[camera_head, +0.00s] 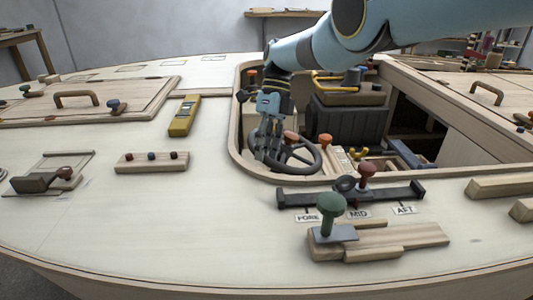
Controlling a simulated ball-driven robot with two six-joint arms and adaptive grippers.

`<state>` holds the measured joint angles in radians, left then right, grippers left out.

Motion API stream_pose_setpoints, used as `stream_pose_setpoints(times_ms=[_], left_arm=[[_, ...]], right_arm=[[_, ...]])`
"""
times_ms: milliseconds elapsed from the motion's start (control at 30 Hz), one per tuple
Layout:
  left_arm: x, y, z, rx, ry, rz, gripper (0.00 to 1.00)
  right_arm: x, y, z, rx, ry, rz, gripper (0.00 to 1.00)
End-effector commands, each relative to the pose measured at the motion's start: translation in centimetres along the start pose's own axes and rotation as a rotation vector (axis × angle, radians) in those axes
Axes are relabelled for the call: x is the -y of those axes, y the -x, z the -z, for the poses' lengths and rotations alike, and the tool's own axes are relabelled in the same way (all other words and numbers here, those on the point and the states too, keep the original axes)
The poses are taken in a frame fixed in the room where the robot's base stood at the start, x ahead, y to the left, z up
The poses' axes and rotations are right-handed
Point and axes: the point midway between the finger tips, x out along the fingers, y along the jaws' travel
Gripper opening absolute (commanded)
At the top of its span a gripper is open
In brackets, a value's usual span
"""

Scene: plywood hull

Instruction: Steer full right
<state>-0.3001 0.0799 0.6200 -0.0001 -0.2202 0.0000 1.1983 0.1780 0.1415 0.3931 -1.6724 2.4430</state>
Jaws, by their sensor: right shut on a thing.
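A dark steering wheel (307,159) sits in the cockpit opening of the plywood hull. My right gripper (268,150) reaches down from the upper right and is shut on the left side of the wheel's rim. The fingers hide that part of the rim. An orange knob (291,137) shows just behind the wheel. My left gripper is not in view.
A slider rail (400,191) with a red knob and labels FORE, MID and AFT lies in front of the wheel. A green-knobbed lever (331,208) stands nearer. A yellow device (184,116) lies on the left deck. A dark box (348,120) stands behind the wheel.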

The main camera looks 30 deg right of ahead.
Motion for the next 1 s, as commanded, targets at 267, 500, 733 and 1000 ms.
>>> stream_pose_setpoints(times_ms=[267,500,733,1000], left_arm=[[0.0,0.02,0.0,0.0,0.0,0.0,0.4],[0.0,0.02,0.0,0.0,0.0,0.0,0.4],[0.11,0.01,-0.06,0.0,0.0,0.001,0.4],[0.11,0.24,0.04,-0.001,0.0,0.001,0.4]], right_arm=[[-0.1,0.44,-0.51,0.015,0.011,0.008,0.0],[-0.04,0.32,-0.34,0.01,0.007,0.006,0.47],[0.02,0.21,-0.17,0.006,0.004,0.004,0.47],[-0.02,0.19,-0.01,0.001,0.01,0.006,0.47]])
